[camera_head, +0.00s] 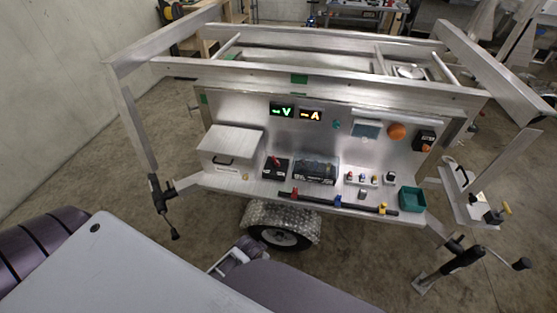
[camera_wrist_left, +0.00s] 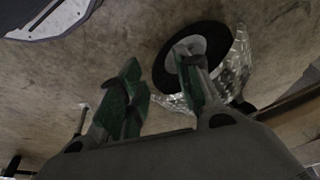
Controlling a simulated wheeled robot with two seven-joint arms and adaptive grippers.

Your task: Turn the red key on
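A small red piece (camera_head: 276,161), which looks like the red key, is on a black box (camera_head: 275,171) on the trailer's shelf, left of centre. It is too small to tell which way it is turned. My left gripper (camera_head: 232,258) is low in front of the trailer, beside the wheel and below the shelf, well apart from the red piece. In the left wrist view its green-padded fingers (camera_wrist_left: 160,95) are spread with nothing between them. The red piece is not in the left wrist view. My right gripper is not in view.
The aluminium trailer (camera_head: 220,183) has a wheel (camera_head: 280,236) under a fender. Its shelf holds a metal box (camera_head: 230,147), a battery-like black block (camera_head: 316,171) and a green bin (camera_head: 412,199). A dark bar (camera_head: 340,202) runs along the front edge. Displays (camera_head: 296,113) glow above.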

